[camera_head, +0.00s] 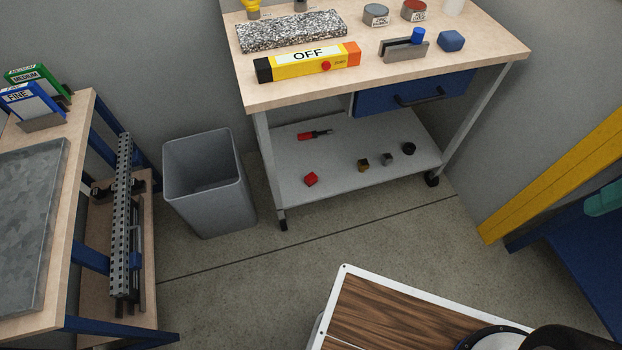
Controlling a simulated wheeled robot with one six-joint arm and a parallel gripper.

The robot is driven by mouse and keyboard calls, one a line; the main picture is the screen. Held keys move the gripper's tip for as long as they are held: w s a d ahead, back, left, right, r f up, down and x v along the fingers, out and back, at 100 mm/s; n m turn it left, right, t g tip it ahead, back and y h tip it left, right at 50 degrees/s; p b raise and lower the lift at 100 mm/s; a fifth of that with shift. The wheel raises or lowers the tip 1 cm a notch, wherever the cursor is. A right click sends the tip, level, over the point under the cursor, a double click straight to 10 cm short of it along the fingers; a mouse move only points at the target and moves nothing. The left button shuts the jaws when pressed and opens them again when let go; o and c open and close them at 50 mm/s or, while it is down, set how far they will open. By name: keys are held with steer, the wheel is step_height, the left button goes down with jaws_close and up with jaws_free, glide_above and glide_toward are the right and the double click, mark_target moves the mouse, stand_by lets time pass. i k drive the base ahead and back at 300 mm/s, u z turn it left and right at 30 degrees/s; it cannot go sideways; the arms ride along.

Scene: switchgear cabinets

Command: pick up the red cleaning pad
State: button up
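A small red block-shaped piece (311,179), which looks like the red cleaning pad, lies on the grey lower shelf (350,178) of the wooden-topped workbench (290,88), near the shelf's front left. Nothing touches it and it is in plain view. My gripper is not in view. Only part of my own base and dark arm parts show at the bottom right, well apart from the bench.
A red-handled screwdriver (315,135) and several small dark pieces (387,159) share the shelf. A blue drawer (415,92) hangs above its right part. A grey bin (208,185) stands left of the bench. The floor (330,240) in front is clear.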

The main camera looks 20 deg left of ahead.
mark_target(310, 180)
steer(key=u, duration=2.1)
steer(key=k, duration=0.95)
steer(key=z, duration=0.8)
steer(key=i, duration=1)
